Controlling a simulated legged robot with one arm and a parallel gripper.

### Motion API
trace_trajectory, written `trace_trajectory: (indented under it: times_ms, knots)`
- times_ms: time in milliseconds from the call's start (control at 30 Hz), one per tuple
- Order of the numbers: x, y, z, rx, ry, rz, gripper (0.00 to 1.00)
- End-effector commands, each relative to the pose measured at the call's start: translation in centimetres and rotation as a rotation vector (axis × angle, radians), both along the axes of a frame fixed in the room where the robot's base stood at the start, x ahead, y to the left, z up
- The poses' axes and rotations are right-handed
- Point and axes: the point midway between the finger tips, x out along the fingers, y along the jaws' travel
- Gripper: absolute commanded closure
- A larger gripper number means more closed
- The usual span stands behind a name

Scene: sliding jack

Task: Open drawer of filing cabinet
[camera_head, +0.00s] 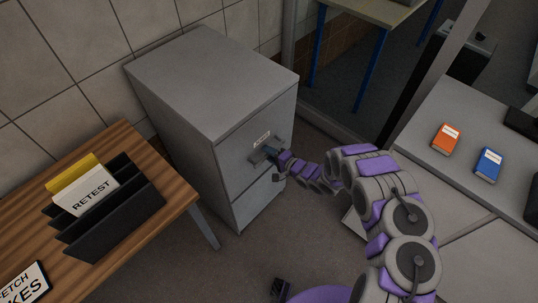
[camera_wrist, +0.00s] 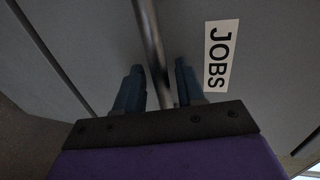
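A grey filing cabinet (camera_head: 212,85) stands against the tiled wall in the head view. Its upper drawer (camera_head: 232,150) has a white label (camera_head: 261,138) and looks flush with the cabinet. In the wrist view the label (camera_wrist: 217,55) reads JOBS. My gripper (camera_head: 270,154) is at the drawer's handle. In the wrist view my gripper (camera_wrist: 160,68) is open, with one finger on each side of the metal handle bar (camera_wrist: 149,32). Gaps show between the bar and both fingers. In the head view the gripper mostly hides the handle.
A wooden table (camera_head: 112,148) with a black file holder (camera_head: 120,212) stands left of the cabinet. A grey desk (camera_head: 440,180) with an orange book (camera_head: 446,139) and a blue book (camera_head: 488,164) is on the right.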

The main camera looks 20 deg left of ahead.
Motion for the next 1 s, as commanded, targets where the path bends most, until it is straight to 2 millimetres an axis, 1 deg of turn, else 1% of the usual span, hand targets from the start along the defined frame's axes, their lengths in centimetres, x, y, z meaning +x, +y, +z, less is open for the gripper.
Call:
trace_trajectory:
  times_ms: [367,700,767,1000]
  knots:
    - [0.19,0.32,-0.04,0.001,0.000,-0.001,0.63]
    - [0.16,0.41,-0.14,-0.001,0.001,0.000,0.95]
    - [0.15,0.42,-0.14,-0.001,0.001,0.000,1.00]
    - [0.11,0.42,-0.21,-0.001,0.002,0.001,1.00]
